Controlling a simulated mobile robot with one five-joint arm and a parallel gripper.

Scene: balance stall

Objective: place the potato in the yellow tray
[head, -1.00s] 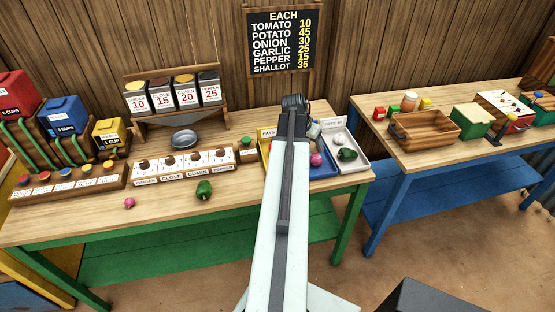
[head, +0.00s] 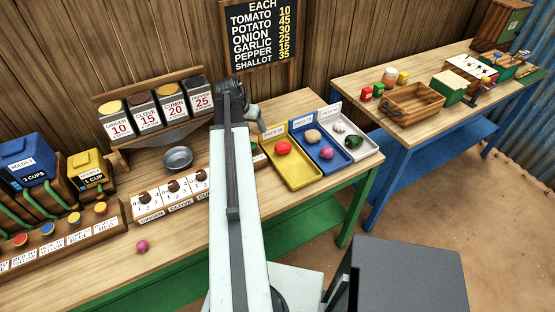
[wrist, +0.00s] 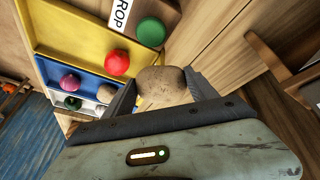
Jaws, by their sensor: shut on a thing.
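My gripper (wrist: 162,92) is shut on a brown, rounded potato (wrist: 160,84) in the wrist view. In the head view my arm hides the potato, and the gripper (head: 254,115) is just left of the yellow tray. The yellow tray (head: 305,176) holds one red tomato (head: 283,148). In the wrist view the yellow tray (wrist: 85,40) and tomato (wrist: 116,62) lie to the left of the held potato. The potato is apart from the tomato; its height above the table is hard to tell.
A blue tray (head: 335,166) holds a tan item and a magenta one. A white tray (head: 369,148) holds a pale item and a green pepper. A metal bowl (head: 178,158) and spice rack stand left; a wooden crate (head: 416,103) is right.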

